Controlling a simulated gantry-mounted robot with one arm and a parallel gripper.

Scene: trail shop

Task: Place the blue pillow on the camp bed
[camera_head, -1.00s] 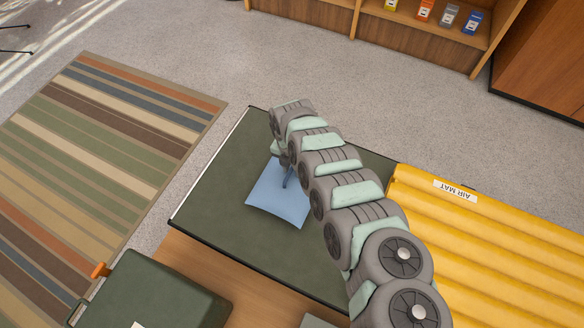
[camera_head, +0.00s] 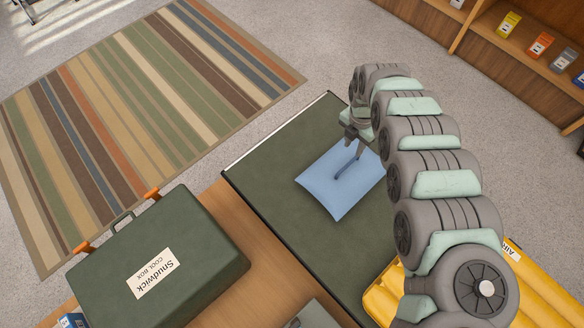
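The blue pillow (camera_head: 325,192) is a light blue square with a darker blue strip across its middle. It lies on or just above the dark green surface, which looks like the camp bed (camera_head: 265,180), with a pale far-left edge. I cannot make out a gap beneath the pillow. My gripper (camera_head: 357,146) points down at the pillow's upper right part, by the upper end of the strip. Its fingertips are small and partly merge with the strip. I cannot tell whether they hold it. My arm covers the right part of the bed.
A dark green cool box (camera_head: 205,240) with orange handles stands on a wooden surface (camera_head: 268,262) at the lower left. A yellow air mat (camera_head: 545,290) is at the lower right. A striped rug (camera_head: 130,110) and shelves (camera_head: 500,45) lie beyond.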

